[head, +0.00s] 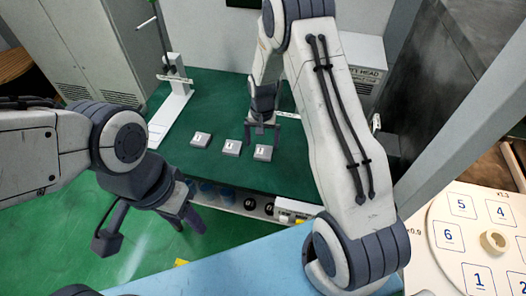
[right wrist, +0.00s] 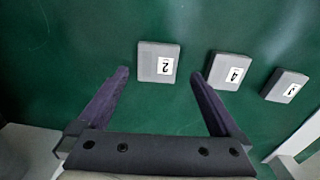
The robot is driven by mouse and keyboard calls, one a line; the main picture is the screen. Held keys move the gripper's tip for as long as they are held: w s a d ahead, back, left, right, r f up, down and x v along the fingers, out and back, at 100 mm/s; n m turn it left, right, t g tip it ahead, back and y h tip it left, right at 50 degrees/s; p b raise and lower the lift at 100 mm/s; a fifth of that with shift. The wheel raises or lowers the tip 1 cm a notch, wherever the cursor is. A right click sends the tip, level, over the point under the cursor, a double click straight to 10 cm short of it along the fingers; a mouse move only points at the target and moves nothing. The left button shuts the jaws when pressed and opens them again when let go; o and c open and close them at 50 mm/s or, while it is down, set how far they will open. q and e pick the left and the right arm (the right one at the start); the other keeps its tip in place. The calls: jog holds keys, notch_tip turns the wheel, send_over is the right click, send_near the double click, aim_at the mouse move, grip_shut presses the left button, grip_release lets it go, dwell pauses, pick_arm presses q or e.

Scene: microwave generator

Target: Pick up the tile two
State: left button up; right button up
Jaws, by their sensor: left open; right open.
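The tile two (right wrist: 157,62) is a small grey block with a white label reading 2, upside down in the right wrist view. It lies on the green surface and is the rightmost tile (head: 262,153) of the row in the head view. My right gripper (head: 262,130) is open just behind this tile in the head view. In the right wrist view the right gripper (right wrist: 160,75) has a fingertip on either side of the tile, apart from it. My left gripper (head: 151,230) is open and empty at the lower left, away from the tiles.
A tile labelled 4 (right wrist: 230,71) and another tile (right wrist: 286,86) lie in the same row. A white stand (head: 170,115) is left of the tiles. A white board with a numbered dial (head: 440,215) is at the front right. The green surface around the tiles is clear.

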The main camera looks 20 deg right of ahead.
aim_at(264, 151)
jog(key=shift+s+d+f+p, duration=0.15)
jog(key=shift+f+p, duration=0.55)
jog(key=shift+f, duration=1.45)
jog(key=c, duration=1.5)
jog(key=shift+o, duration=0.2)
